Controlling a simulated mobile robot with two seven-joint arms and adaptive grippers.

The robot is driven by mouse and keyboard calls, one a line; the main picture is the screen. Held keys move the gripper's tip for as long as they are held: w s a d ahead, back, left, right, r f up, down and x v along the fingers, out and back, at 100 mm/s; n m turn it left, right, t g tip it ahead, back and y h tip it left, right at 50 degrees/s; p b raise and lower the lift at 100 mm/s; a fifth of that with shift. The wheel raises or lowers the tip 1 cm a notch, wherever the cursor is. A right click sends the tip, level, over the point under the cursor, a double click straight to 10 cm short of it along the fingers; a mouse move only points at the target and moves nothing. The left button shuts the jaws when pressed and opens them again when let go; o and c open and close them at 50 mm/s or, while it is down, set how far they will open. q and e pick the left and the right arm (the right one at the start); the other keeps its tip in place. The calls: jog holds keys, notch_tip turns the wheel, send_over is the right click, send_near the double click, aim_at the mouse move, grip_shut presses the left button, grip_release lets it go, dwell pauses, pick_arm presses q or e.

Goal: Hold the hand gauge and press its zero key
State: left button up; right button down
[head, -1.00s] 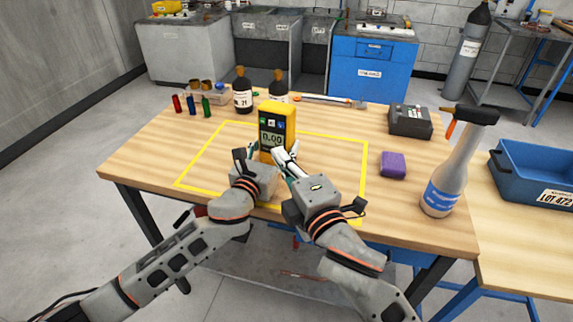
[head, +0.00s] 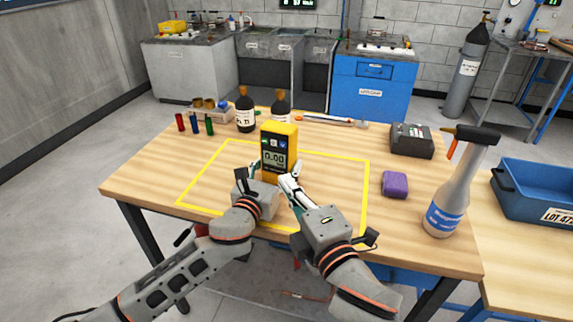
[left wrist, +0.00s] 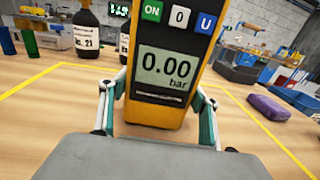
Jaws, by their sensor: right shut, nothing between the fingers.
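The hand gauge (head: 279,146) is yellow with a dark face and stands upright on the table inside the yellow outline. In the left wrist view the gauge (left wrist: 165,100) reads 0.00 bar. Above the display are a green ON key, the white zero key (left wrist: 181,17) and a blue key. My left gripper (head: 264,178) has one finger against each side of the gauge's lower body. Its fingers (left wrist: 162,100) also show in the left wrist view. My right gripper (head: 287,181) is shut and empty, low in front of the gauge's right side, with its tips below the keys.
Two dark bottles (head: 245,112) stand behind the gauge, with small coloured vials (head: 195,124) to their left. A purple block (head: 395,184), a dark box (head: 411,141) and a spray bottle (head: 451,190) are to the right.

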pick_arm(q)
jog(key=o, duration=0.3)
jog(key=shift+f, duration=0.2)
jog(key=shift+o, duration=0.2)
jog(key=shift+r, duration=0.1)
